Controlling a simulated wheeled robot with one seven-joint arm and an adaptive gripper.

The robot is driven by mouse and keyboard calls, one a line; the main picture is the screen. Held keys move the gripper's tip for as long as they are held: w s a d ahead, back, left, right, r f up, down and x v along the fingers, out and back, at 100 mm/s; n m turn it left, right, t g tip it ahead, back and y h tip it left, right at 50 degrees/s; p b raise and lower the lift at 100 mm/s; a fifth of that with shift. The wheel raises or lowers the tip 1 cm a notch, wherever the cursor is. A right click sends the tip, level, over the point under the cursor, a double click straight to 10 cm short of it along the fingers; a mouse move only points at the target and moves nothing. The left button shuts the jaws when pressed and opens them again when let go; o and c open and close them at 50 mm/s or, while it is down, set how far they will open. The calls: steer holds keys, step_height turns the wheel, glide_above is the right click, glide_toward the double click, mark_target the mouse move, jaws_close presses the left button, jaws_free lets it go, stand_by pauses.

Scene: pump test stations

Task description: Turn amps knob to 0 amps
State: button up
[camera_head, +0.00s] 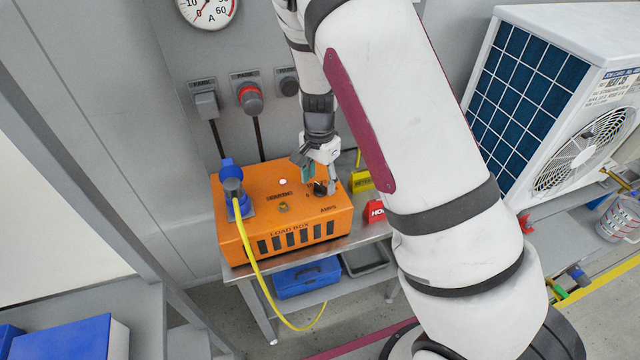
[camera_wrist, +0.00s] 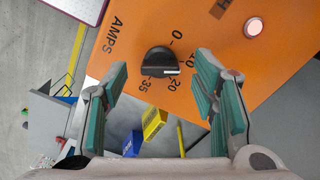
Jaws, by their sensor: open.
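The amps knob (camera_wrist: 160,62) is a black dial on the orange load box (camera_wrist: 222,62), next to the AMPS label. Around it are the marks 0, 10, 20 and 35. Its white line shows at the lower right, seemingly between 10 and 20. My gripper (camera_wrist: 160,78) is open, with one green-padded finger on each side of the knob in the wrist view and neither seen touching it. In the head view, my gripper (camera_head: 319,174) is over the right part of the load box (camera_head: 240,248) and partly hides the knob.
A blue plug (camera_head: 232,180) with a yellow cable (camera_head: 247,255) is at the box's left. Yellow (camera_head: 361,181) and red (camera_head: 375,211) blocks stand on the bench to its right. A round gauge (camera_head: 208,10) and sockets (camera_head: 250,97) are on the wall behind.

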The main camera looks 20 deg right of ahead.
mark_target(321, 189)
steer(key=shift+f, duration=1.15)
steer(key=c, duration=1.2)
steer(key=shift+o, duration=0.2)
steer(key=shift+n, duration=0.3)
steer(key=n, duration=0.5)
steer(key=shift+n, duration=0.3)
steer(key=n, duration=0.5)
steer(key=shift+s+d+n+b, duration=0.1)
steer(key=shift+n+b, duration=0.2)
steer(key=o, duration=1.2)
steer(key=shift+c, duration=0.2)
